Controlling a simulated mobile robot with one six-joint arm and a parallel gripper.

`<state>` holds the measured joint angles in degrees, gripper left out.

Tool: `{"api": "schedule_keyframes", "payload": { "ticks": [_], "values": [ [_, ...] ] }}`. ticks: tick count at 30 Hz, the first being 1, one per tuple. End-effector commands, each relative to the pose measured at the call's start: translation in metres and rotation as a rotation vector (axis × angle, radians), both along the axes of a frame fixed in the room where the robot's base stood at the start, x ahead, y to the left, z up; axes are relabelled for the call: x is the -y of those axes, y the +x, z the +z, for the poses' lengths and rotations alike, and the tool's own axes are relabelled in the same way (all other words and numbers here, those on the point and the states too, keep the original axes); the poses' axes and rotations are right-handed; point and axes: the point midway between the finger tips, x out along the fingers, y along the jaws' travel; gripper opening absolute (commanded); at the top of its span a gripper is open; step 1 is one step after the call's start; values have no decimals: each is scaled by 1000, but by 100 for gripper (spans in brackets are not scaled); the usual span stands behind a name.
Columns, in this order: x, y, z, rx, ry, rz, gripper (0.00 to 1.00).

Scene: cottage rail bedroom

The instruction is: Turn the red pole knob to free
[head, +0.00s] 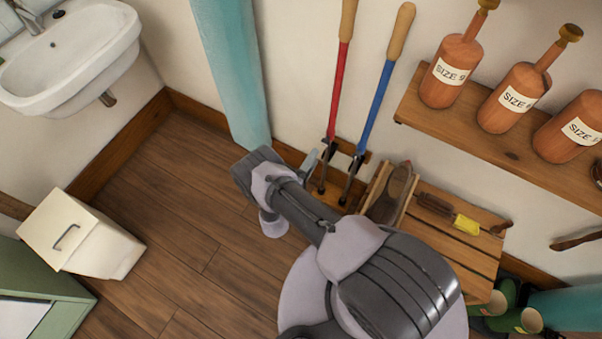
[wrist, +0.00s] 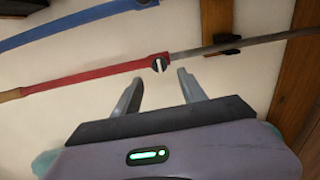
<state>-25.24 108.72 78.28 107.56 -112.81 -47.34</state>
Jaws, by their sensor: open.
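The red pole (wrist: 100,75) crosses the wrist view, with its wooden handle at the left and a grey shaft at the right. Its small round knob (wrist: 159,65), dark with a pale bar, sits near the end of the red part. My gripper (wrist: 159,76) is open and empty; its two fingertips stand on either side of the knob, just short of it in the picture. I cannot tell whether they touch it. The red pole (head: 339,90) leans on the wall in the head view, where its knob cannot be made out.
A blue pole (head: 379,105) leans close beside the red one, also in the wrist view. A wooden bench (head: 450,255) with brushes stands to the right, below a shelf (head: 500,150) of brown bottles. A teal post (head: 230,70) stands left.

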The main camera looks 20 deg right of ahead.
Motion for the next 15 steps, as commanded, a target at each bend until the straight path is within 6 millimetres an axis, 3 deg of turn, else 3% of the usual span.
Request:
{"api": "schedule_keyframes", "payload": {
  "ticks": [1,6,10,15],
  "values": [
    [-15,-11,5,-1,-1,9,49],
    [-52,-49,3,0,0,7,49],
    [-70,-67,2,1,0,4,49],
    [-78,-77,0,1,1,1,49]
  ]
}}
